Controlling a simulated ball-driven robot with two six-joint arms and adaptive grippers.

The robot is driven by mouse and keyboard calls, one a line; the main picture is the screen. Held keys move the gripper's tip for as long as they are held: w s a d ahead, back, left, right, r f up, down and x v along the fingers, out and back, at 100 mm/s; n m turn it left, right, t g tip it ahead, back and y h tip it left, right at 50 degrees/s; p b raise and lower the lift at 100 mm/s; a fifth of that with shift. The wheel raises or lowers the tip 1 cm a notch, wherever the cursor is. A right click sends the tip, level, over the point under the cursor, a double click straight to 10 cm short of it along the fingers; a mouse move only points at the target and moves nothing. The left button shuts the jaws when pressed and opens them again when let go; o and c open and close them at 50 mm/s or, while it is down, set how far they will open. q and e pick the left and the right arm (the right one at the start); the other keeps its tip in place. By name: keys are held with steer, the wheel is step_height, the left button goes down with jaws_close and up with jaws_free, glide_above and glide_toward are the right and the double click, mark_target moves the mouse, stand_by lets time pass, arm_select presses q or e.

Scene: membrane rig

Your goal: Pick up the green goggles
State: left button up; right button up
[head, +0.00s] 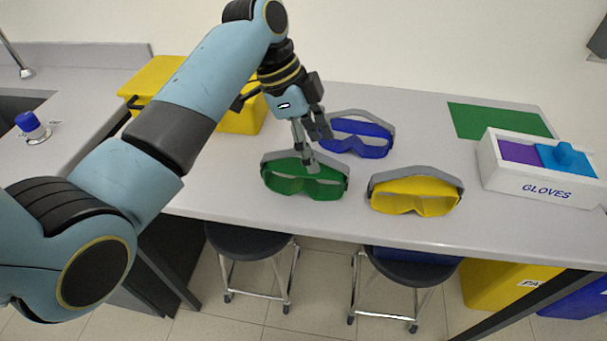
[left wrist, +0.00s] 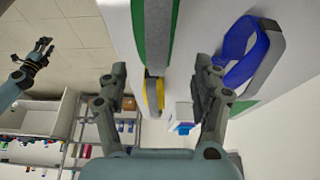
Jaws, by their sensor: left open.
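The green goggles (head: 305,182) lie on the grey bench near its front edge, with the grey strap behind the lens. My left gripper (head: 318,153) is open, its fingers pointing down at the goggles' strap side, near the top middle. In the left wrist view the green goggles (left wrist: 154,45) show between and beyond the spread fingers of the left gripper (left wrist: 160,70), with nothing held. Whether a fingertip touches the goggles I cannot tell. My right gripper (left wrist: 42,48) is small at the left of the left wrist view, away from the goggles.
Blue goggles (head: 355,140) lie just behind right, close to the gripper. Yellow goggles (head: 415,197) lie to the right. A gloves box (head: 535,184) and a green mat (head: 498,120) are further right. A yellow container (head: 242,118) stands behind the arm. Stools (head: 250,240) stand below.

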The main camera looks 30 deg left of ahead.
mark_target(328, 170)
arm_select(q)
steer(key=x, duration=0.4)
steer(key=p+x, duration=0.1)
steer(key=x, duration=0.1)
steer(key=shift+s+d+f, duration=0.15)
steer(key=shift+s+d, duration=0.1)
steer(key=shift+d, duration=0.2)
steer(key=c, duration=1.3)
steer(key=shift+o, duration=0.2)
